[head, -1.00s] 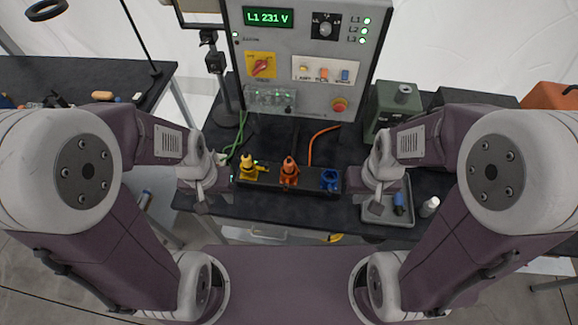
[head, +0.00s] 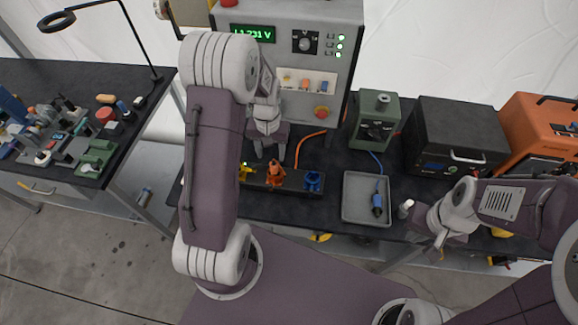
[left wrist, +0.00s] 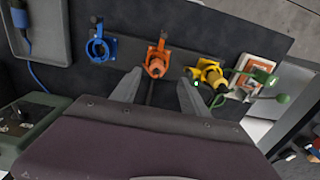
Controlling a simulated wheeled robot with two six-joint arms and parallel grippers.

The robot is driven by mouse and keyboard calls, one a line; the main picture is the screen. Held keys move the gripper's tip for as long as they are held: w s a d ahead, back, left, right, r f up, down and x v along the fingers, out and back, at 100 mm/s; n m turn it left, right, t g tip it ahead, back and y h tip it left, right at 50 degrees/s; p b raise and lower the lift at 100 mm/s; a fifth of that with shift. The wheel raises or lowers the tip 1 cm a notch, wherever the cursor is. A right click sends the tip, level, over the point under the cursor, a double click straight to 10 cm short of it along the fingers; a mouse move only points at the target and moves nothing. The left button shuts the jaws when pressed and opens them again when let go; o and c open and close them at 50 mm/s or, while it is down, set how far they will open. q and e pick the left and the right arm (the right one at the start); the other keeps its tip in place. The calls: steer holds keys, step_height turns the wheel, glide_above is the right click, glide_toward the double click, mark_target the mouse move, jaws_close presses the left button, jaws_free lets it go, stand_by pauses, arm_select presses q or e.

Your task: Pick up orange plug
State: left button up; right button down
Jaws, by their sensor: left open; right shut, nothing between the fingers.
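The orange plug (head: 276,176) sits at the orange socket in the middle of a dark strip at the table's front. It also shows in the left wrist view (left wrist: 156,66), beyond and between my fingertips. My left gripper (head: 267,152) is open just behind the plug in the head view, with nothing between its fingers. In the left wrist view its spread fingers (left wrist: 157,90) point toward the plug and appear apart from it. My right gripper (head: 440,246) is shut and empty at the table's front right.
A yellow plug (left wrist: 211,77) stands beside the orange one; an open blue socket (head: 312,182) is on its other side. A grey tray (head: 348,211) holds a blue plug (head: 377,204). A grey panel box (head: 345,60) stands behind. An orange cable (head: 308,142) runs behind the strip.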

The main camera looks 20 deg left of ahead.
mark_target(274, 164)
arm_select(q)
steer(key=shift+a+f, duration=0.1)
steer(key=shift+a, duration=0.25)
steer(key=f, duration=0.1)
steer(key=f+p, duration=0.1)
steer(key=f, duration=0.1)
steer(key=shift+d+f, duration=0.1)
steer(key=shift+d, duration=0.2)
steer(key=shift+d+f, duration=0.1)
steer(key=shift+f, duration=0.05)
steer(key=f, duration=0.2)
steer(key=f+p, duration=0.1)
steer(key=f, duration=0.1)
steer(key=shift+w+f+p, duration=0.2)
steer(key=shift+f+p, duration=0.05)
steer(key=shift+p, duration=0.05)
steer(key=shift+w+d+f, duration=0.1)
steer(key=shift+f, duration=0.3)
jaws_close()
arm_select(e)
step_height(274, 164, up, 3)
steer(key=shift+a+f, duration=0.1)
steer(key=shift+f, duration=0.05)
